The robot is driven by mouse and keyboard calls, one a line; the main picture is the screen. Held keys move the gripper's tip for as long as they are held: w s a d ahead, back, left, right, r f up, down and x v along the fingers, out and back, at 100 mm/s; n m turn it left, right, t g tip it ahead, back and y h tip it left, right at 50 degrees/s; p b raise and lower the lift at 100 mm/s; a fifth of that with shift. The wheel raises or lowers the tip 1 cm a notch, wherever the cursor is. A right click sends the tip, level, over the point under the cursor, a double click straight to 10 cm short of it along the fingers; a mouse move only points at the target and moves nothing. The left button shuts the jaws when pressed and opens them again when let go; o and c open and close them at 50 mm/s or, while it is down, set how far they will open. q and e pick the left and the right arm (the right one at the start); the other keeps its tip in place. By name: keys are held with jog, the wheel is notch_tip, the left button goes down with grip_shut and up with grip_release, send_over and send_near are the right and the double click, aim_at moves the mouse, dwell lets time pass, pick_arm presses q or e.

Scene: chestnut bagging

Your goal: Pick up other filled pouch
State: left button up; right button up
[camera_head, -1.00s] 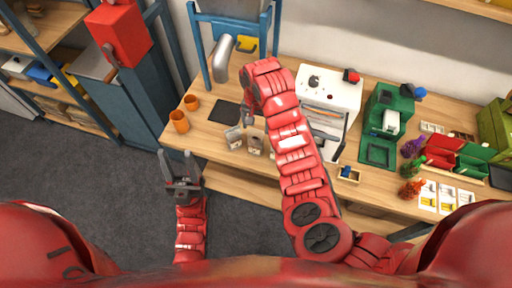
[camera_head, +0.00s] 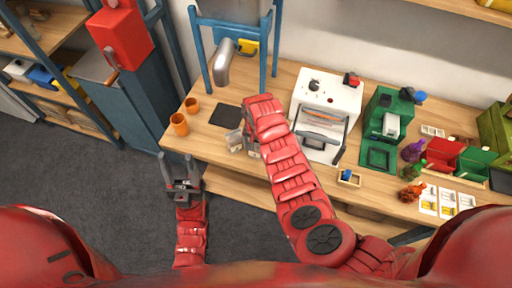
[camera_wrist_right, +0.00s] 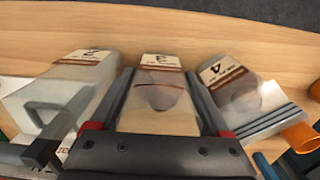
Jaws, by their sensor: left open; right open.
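Three pouches with numbered labels stand in a row in the right wrist view: pouch 2 (camera_wrist_right: 85,65) at the left, pouch 3 (camera_wrist_right: 160,98) in the middle and pouch 4 (camera_wrist_right: 235,90) at the right. A brown round patch shows through pouches 3 and 4. My right gripper (camera_wrist_right: 158,85) is open, with its fingers on either side of pouch 3. In the head view one pouch (camera_head: 234,140) shows left of my right gripper (camera_head: 251,146), which hides the others. My left gripper (camera_head: 180,165) is open and empty over the floor before the table.
Two orange cups (camera_head: 179,124) stand at the table's left end, near a dark pad (camera_head: 226,115). A white machine (camera_head: 327,95) with a grey handle stands right of my right arm. A green machine (camera_head: 385,120) and colored bins (camera_head: 445,152) are further right.

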jog(key=shift+f, duration=0.35)
jog(key=c, duration=1.1)
jog(key=shift+r, duration=0.2)
